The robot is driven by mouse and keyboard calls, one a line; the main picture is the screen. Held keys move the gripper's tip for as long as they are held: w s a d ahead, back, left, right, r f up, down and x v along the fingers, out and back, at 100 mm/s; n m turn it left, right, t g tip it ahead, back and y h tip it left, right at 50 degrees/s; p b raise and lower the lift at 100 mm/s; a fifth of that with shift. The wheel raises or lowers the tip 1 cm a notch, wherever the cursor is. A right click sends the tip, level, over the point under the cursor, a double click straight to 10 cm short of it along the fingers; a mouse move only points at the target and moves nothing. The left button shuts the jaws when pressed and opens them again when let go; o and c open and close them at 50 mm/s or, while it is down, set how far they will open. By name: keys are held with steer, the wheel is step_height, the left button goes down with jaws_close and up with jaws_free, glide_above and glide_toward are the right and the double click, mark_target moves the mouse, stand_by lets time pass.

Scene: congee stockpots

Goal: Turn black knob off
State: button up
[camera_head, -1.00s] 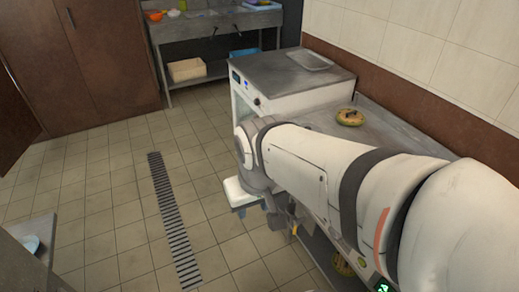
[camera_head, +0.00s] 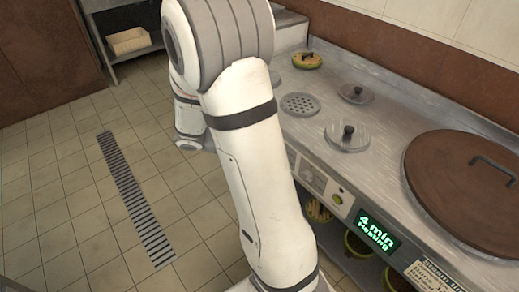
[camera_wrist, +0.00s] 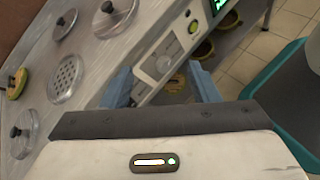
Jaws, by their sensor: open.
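The steel counter's front panel (camera_head: 307,172) runs along the counter edge in the head view. I cannot make out a clearly black knob on the panel. In the head view my arm hides the gripper's fingers.
The counter (camera_head: 385,115) holds lids with black handles (camera_head: 347,136), (camera_head: 355,93) and a large brown lid (camera_head: 455,185). A green display (camera_head: 376,232) reads "4 min Heating". Yellow pots (camera_head: 358,246) stand below.

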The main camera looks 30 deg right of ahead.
steer(key=w+d+f+n+t+h+b, duration=0.35)
steer(key=w+f+n, duration=0.2)
steer(key=f, duration=0.45)
steer(key=w+d+f+n+t+h+b, duration=0.2)
steer(key=w+f+n+h+b, duration=0.25)
steer(key=f, duration=0.55)
steer(key=w+d+y, duration=0.1)
steer(key=w+d, duration=0.1)
steer(key=d, duration=0.5)
steer(key=shift+r, duration=0.15)
steer(key=shift+c, duration=0.3)
